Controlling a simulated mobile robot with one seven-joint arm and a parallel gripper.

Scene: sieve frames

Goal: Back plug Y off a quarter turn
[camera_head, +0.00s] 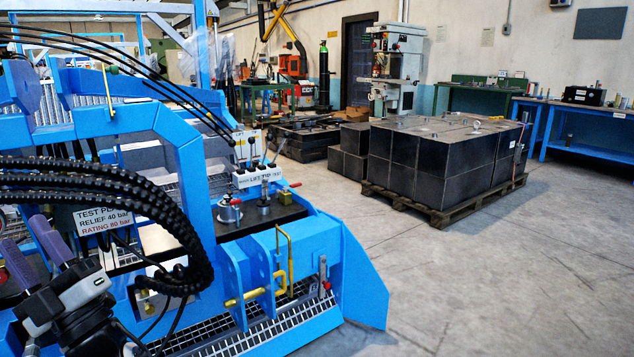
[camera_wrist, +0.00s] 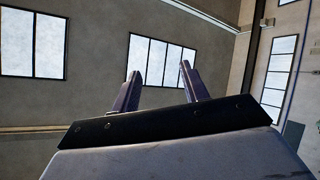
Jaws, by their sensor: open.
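No part carries a readable Y, so I cannot tell which is plug Y. On a dark plate (camera_head: 262,222) on the blue machine stand a round grey fitting with a red part (camera_head: 229,211) and a slim upright metal fitting (camera_head: 264,200). A white sign (camera_head: 103,218) reads "TEST PL…", "RELIEF 40 bar", "RATING 80 bar", partly covered by hoses. My gripper (camera_head: 21,231) is at the lower left of the head view, fingers pointing up, well apart from the fittings. In the wrist view my gripper (camera_wrist: 158,76) is open and empty, facing a wall and windows.
Thick black hoses (camera_head: 110,190) lie between my gripper and the plate. A white lever block (camera_head: 258,176) stands behind the fittings. Yellow pipes (camera_head: 283,260) and a blue side plate (camera_head: 362,280) are in front. Black blocks on a pallet (camera_head: 440,214) stand beyond; the floor at right is clear.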

